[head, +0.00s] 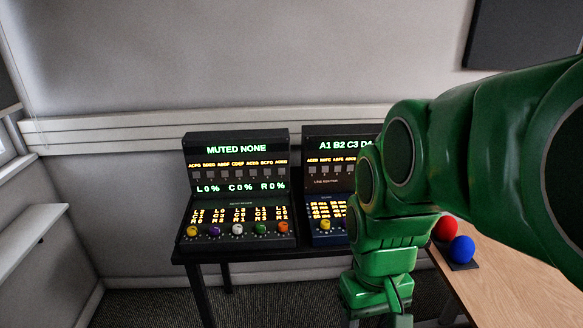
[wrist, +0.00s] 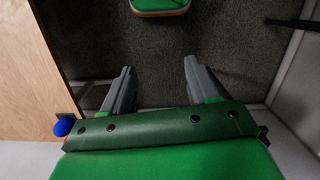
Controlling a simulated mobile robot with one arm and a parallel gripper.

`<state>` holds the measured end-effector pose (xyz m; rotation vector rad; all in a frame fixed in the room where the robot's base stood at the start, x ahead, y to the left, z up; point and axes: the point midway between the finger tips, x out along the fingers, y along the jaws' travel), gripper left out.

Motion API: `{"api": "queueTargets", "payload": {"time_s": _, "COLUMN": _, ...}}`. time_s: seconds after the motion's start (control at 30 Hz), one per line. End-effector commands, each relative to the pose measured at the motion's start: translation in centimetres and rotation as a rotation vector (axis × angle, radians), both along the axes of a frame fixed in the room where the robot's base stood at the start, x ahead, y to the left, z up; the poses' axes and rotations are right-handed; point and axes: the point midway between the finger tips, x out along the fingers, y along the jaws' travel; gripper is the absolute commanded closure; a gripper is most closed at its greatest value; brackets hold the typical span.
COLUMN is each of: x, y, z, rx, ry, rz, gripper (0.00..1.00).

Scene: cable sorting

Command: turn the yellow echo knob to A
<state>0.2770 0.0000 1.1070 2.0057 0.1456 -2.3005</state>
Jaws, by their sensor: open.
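Two yellow knobs show in the head view. One yellow knob (head: 192,231) is at the left end of the knob row on the left console (head: 240,190). Another yellow knob (head: 326,225) is at the left of the right console (head: 317,180). The small labels are too blurred to tell which is echo, or where either knob points. My arm hides much of the right console. My gripper (wrist: 158,68) is open and empty in the wrist view, with its fingers apart over dark carpet. It hangs in front of the consoles, apart from both knobs.
The consoles stand on a dark table (head: 205,256) against the wall. Purple, white, green and orange knobs sit beside the left yellow one. A wooden table (head: 520,275) is at right, with a red ball (head: 446,228) and a blue ball (head: 462,249) near its edge.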

Motion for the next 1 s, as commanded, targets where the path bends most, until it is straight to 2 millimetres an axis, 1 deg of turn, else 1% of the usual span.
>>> {"api": "queueTargets", "payload": {"time_s": 0.03, "x": 1.3, "y": 0.0, "z": 0.1, "rx": 0.004, "ry": -0.002, "rz": 0.025, "gripper": 0.41}}
{"api": "queueTargets", "payload": {"time_s": 0.1, "x": 3.2, "y": 0.0, "z": 0.5, "rx": 0.008, "ry": -0.012, "rz": 0.063, "gripper": 0.41}}
{"api": "queueTargets", "payload": {"time_s": 0.27, "x": 7.3, "y": 0.0, "z": 0.8, "rx": 0.018, "ry": -0.025, "rz": 0.149, "gripper": 0.41}}
{"api": "queueTargets", "payload": {"time_s": 0.3, "x": 8.3, "y": 0.0, "z": 0.8, "rx": 0.02, "ry": -0.03, "rz": 0.171, "gripper": 0.41}}
{"api": "queueTargets", "payload": {"time_s": 0.57, "x": 15.0, "y": 0.0, "z": 0.8, "rx": 0.035, "ry": -0.056, "rz": 0.305, "gripper": 0.41}}
{"api": "queueTargets", "payload": {"time_s": 0.77, "x": 20.2, "y": -0.1, "z": 0.2, "rx": 0.041, "ry": -0.075, "rz": 0.405, "gripper": 0.41}}
{"api": "queueTargets", "payload": {"time_s": 1.0, "x": 26.2, "y": -0.4, "z": -1.1, "rx": 0.047, "ry": -0.094, "rz": 0.523, "gripper": 0.41}}
